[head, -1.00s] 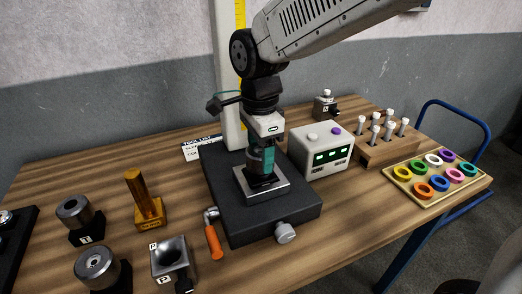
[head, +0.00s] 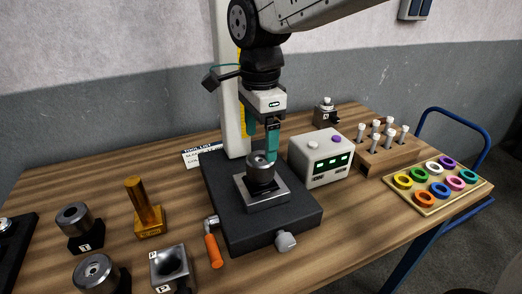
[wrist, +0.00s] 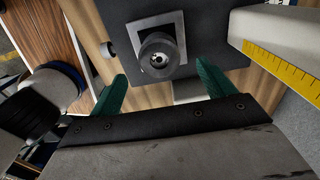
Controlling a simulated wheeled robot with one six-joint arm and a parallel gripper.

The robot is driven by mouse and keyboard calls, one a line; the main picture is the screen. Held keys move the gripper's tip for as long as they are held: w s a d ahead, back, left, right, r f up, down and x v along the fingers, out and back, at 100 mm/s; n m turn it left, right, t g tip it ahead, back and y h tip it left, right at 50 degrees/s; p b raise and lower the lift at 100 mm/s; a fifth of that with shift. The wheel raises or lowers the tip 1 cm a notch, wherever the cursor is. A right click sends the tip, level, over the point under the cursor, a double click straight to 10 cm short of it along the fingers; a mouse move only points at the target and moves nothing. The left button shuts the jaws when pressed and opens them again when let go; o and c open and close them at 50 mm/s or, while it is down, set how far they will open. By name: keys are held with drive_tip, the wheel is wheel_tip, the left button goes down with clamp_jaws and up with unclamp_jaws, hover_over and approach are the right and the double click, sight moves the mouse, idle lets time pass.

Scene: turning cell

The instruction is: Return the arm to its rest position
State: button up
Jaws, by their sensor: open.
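My gripper (head: 261,142) is open and empty, its teal fingers pointing down just above a dark round metal part (head: 261,167). The part sits on a square silver plate (head: 276,193) on the black base of the stand (head: 230,218). In the wrist view my gripper's two teal fingers (wrist: 165,90) are spread wide. The round part (wrist: 158,60) shows beyond them, between the fingertips and apart from both.
A white scaled column (head: 232,120) rises close behind my gripper. A grey box with green displays (head: 322,158) stands to the right. A wooden rack of pegs (head: 390,155) and a tray of coloured rings (head: 420,207) lie further right. Metal tools and a brass post (head: 145,203) stand left.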

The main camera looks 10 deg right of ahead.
drive_tip(key=shift+r, duration=0.8)
drive_tip(key=shift+n, duration=0.6)
drive_tip(key=n, duration=0.1)
drive_tip(key=s+f+n, duration=0.1)
drive_tip(key=d+n, duration=0.1)
drive_tip(key=n, duration=0.1)
drive_tip(key=shift+s+f+g, duration=0.3)
drive_tip(key=shift+s, duration=0.1)
drive_tip(key=s+d+f+n+t, duration=0.2)
drive_tip(key=s+d+n, duration=0.7)
drive_tip(key=s+d, duration=0.9)
drive_tip(key=shift+d, duration=1)
